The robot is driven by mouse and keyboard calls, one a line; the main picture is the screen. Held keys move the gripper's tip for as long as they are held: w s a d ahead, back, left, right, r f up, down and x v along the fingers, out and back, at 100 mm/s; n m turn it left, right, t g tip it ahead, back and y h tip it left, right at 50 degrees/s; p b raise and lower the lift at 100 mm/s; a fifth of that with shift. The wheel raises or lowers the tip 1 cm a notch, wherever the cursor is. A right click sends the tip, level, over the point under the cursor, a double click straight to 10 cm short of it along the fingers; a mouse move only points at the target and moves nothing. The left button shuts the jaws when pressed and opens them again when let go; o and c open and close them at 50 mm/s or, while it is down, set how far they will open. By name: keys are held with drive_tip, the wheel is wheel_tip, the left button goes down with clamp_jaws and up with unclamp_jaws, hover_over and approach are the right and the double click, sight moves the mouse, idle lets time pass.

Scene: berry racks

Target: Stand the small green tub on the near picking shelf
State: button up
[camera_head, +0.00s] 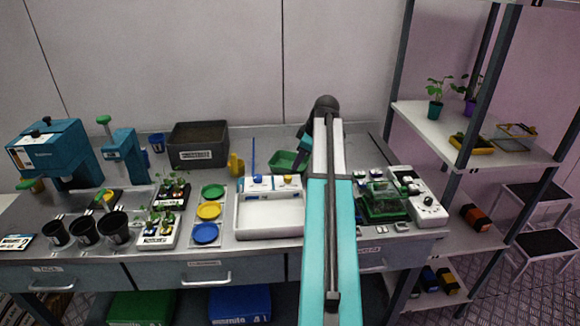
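A small green tub (281,159) sits at the back of the metal bench, right of the yellow jug. My arm reaches over the bench from the front, and its dark end bends down beside the tub's right side. My gripper (302,160) is small and partly hidden by the arm; I cannot tell whether its fingers touch the tub or are open. A grey rack stands at the right, with an upper shelf (412,117) holding potted plants, a middle shelf (486,242) and a low shelf (425,302). No label shows which one is the picking shelf.
A white tray (270,222) lies in front of the tub. A green tray with a clear cover (385,205) and a white device (428,208) stand right of my arm. A dark crate (198,146), yellow jug (236,164) and black pots (85,230) are to the left.

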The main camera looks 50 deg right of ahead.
drive_tip(key=shift+w+f, duration=0.15)
drive_tip(key=shift+f, duration=0.05)
idle(0.3)
drive_tip(key=shift+p+x, duration=0.8)
drive_tip(key=shift+x, duration=1.7)
drive_tip(key=shift+r, duration=0.1)
clamp_jaws()
drive_tip(key=shift+w+r, duration=0.1)
drive_tip(key=shift+r, duration=0.05)
wheel_tip(320, 180, up, 9)
drive_tip(key=shift+f+b, duration=0.1)
drive_tip(key=shift+b, duration=0.85)
drive_tip(key=shift+r, duration=0.5)
